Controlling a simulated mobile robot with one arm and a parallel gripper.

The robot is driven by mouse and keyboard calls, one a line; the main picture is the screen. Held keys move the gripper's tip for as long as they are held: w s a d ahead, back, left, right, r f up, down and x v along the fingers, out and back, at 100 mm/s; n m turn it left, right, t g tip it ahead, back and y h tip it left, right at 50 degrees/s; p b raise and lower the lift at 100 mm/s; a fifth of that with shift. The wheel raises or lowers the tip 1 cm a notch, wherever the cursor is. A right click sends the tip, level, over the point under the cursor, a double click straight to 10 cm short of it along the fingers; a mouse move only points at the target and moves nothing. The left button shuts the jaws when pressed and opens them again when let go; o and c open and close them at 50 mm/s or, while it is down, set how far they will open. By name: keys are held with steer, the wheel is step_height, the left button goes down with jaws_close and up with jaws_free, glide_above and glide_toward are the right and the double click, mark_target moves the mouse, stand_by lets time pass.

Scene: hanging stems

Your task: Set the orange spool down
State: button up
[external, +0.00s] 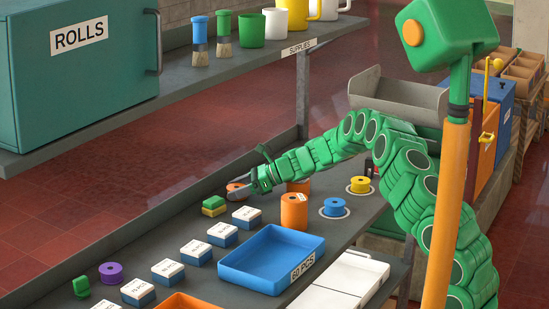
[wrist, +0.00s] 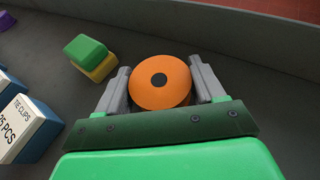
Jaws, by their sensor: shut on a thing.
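The orange spool (wrist: 160,82), with a dark hole in its middle, is between the two grey fingers of my gripper (wrist: 165,90), which is shut on it. In the external view the orange spool (external: 236,190) shows at the end of my arm, partly hidden by my gripper (external: 246,187). It is at the back of the grey bench (external: 190,222), just right of a green block on a yellow one (external: 214,206). I cannot tell whether its underside touches the bench.
White-and-blue labelled boxes (external: 223,234) stand in a row in front. A blue tray (external: 272,258), an orange container (external: 294,212), a blue spool (external: 335,207) and a yellow spool (external: 360,185) are to the right. A shelf (external: 240,66) hangs above.

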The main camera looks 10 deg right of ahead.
steer(key=shift+f, duration=0.15)
steer(key=o, duration=1.2)
steer(key=shift+c, duration=0.2)
steer(key=v, duration=0.3)
steer(key=shift+d, duration=0.1)
step_height(320, 180, up, 6)
steer(key=shift+f, duration=0.2)
steer(key=shift+r, duration=0.85)
